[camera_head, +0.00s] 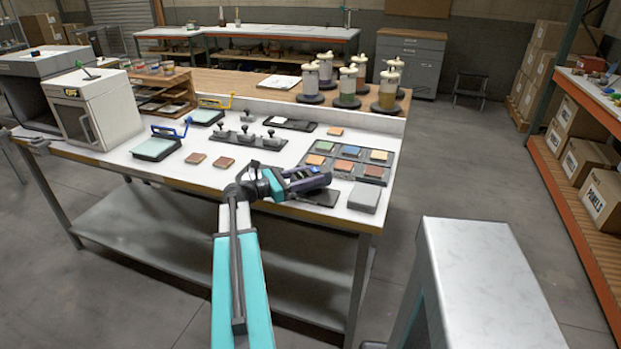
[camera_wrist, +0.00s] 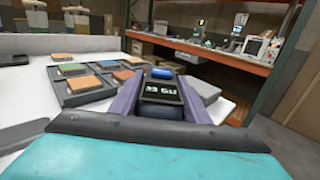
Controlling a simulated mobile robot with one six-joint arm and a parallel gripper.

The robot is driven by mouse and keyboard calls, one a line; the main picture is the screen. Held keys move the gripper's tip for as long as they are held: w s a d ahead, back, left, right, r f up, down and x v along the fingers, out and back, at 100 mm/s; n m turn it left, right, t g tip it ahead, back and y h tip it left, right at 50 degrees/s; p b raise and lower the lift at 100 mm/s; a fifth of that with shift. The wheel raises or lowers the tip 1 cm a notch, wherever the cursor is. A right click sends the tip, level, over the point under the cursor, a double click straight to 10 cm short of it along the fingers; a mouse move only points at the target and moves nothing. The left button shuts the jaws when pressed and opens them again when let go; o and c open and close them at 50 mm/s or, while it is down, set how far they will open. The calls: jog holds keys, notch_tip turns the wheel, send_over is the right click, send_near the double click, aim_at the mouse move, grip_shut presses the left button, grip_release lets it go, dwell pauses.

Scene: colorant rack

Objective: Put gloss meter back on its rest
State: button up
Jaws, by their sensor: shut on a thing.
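My gripper (camera_head: 290,180) reaches over the front edge of the white table. It is shut on the gloss meter (camera_head: 308,180), a dark device with a small display. In the wrist view the gloss meter (camera_wrist: 163,90) sits between my two purple fingers (camera_wrist: 162,98), its lit display and a blue part on top showing. A flat dark pad (camera_head: 322,198), which may be the rest, lies on the table just below the meter. I cannot tell whether the meter touches it.
A dark tray of coloured tiles (camera_head: 336,175) lies just behind the meter. A grey block (camera_head: 364,198) stands to its right near the table corner. Brown tiles (camera_head: 222,162) lie to the left. A row of metal clamps (camera_head: 248,140) and a dark tray (camera_head: 294,124) are farther back.

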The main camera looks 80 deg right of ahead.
jog(key=shift+f, duration=0.45)
jog(key=shift+f, duration=0.15)
jog(key=o, duration=1.5)
jog(key=b+v, duration=0.2)
jog(key=v, duration=1)
